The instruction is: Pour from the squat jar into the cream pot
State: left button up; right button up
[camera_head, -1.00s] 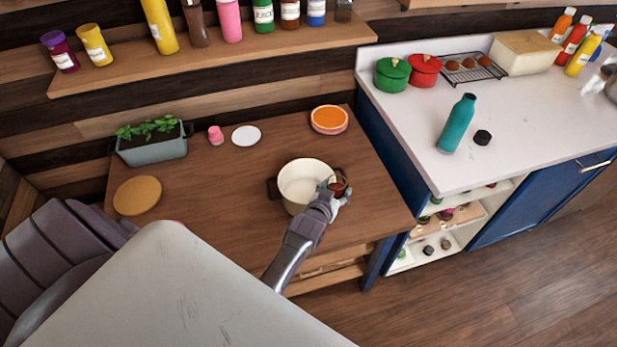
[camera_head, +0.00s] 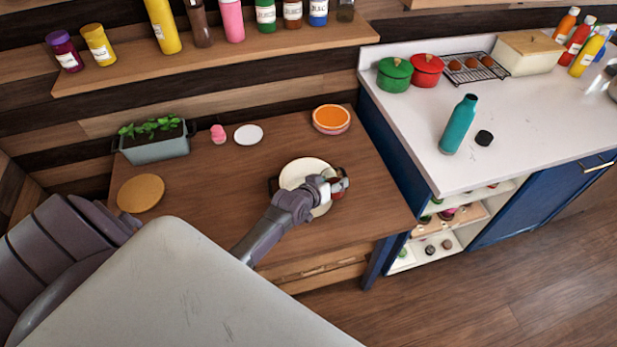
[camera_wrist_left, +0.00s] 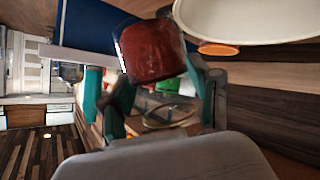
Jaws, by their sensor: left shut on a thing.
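The cream pot (camera_head: 300,172) stands on the wooden table, its dark handles partly visible. My left gripper (camera_head: 333,184) is over the pot's right side and hides part of its rim. It is shut on the squat jar, a small glass jar with dark red contents (camera_wrist_left: 152,52). In the head view only a sliver of the jar shows. In the left wrist view the jar sits between the teal-padded fingers, close beside the pot's pale rim (camera_wrist_left: 245,20). The jar looks tilted; how far is unclear. I see no stream falling. My right gripper is not in view.
On the table are a planter (camera_head: 155,148), a round wooden board (camera_head: 140,193), a pink item (camera_head: 218,134), a white disc (camera_head: 249,134) and orange-topped dishes (camera_head: 331,118). The white counter (camera_head: 540,130) to the right holds a teal bottle (camera_head: 458,125). The table's left middle is clear.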

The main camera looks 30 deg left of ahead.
pick_arm(q)
jog(key=shift+a+f+n+h+b, duration=0.3)
jog(key=shift+a+f+b, duration=0.15)
jog(key=shift+b, duration=0.2)
jog(key=shift+w+a+r, duration=0.1)
jog(key=shift+a+r, duration=0.1)
jog(key=shift+r, duration=0.05)
jog(key=shift+w+a+r+n+h+b, duration=0.15)
jog(key=shift+n+h+b, duration=0.25)
jog(key=shift+b, duration=0.1)
jog(key=b, duration=0.1)
jog(key=n+h+b, duration=0.1)
jog(key=b, duration=0.1)
jog(key=shift+a+f+g, duration=0.3)
jog(key=shift+f, duration=0.05)
jog(key=shift+d+f+n+h+b, duration=0.3)
jog(key=shift+n+h+b, duration=0.35)
jog(key=shift+b, duration=0.55)
jog(key=shift+a+h, duration=0.2)
jog(key=shift+h, duration=0.05)
jog(key=shift+d+f+b, duration=0.1)
jog(key=shift+d+b, duration=0.05)
jog(key=shift+b, duration=0.2)
jog(key=shift+f+n+b, duration=0.1)
jog(key=shift+n+b, duration=0.25)
jog(key=shift+h, duration=0.3)
